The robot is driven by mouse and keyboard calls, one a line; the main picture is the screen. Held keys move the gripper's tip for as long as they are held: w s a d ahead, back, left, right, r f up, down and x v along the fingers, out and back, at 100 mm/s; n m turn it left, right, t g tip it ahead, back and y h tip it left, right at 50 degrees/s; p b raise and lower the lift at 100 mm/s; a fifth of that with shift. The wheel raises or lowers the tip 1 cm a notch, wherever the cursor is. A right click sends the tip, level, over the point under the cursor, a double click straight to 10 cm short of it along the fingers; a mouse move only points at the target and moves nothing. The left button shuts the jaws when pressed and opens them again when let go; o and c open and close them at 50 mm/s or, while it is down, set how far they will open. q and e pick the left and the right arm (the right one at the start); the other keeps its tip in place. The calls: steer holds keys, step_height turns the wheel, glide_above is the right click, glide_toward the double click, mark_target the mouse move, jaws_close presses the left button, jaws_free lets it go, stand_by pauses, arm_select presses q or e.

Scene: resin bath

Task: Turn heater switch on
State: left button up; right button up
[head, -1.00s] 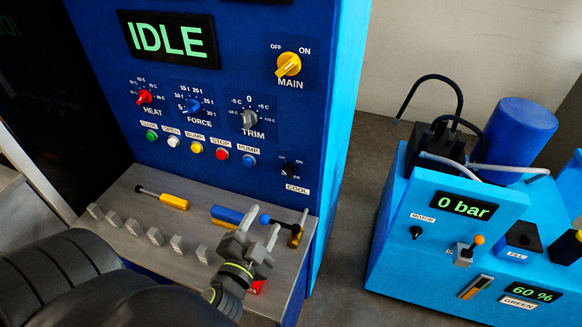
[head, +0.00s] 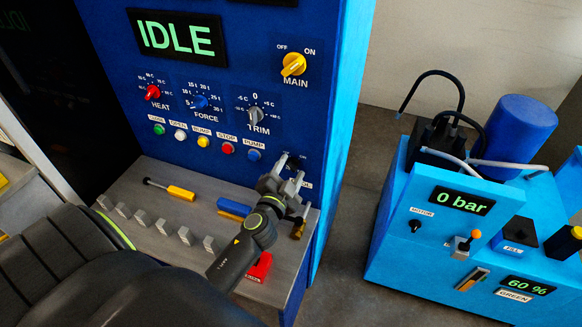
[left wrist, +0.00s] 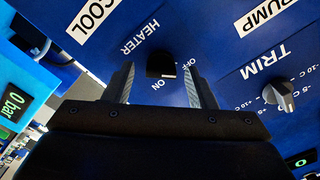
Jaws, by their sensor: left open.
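The heater switch (left wrist: 160,64) is a small black knob on the blue panel, with HEATER, OFF and ON printed around it in the left wrist view. Which mark it points to I cannot tell. My left gripper (left wrist: 159,75) is open and empty, with one finger on each side of the switch in that view. Whether the fingers touch it is not clear. In the head view my left gripper (head: 291,173) is at the lower right of the panel and covers most of the switch area. My right gripper is not in view.
The pump button (head: 254,155) and the trim knob (head: 254,114) are close by on the panel. The grey shelf (head: 150,222) below holds a yellow-handled tool (head: 180,192), several grey blocks and a red item (head: 260,267). A blue pump unit (head: 395,255) stands at right across a floor gap.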

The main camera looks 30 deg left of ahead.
arm_select(q)
steer(key=shift+w+a, duration=0.1)
steer(key=shift+w, duration=0.15)
steer(key=c, duration=1)
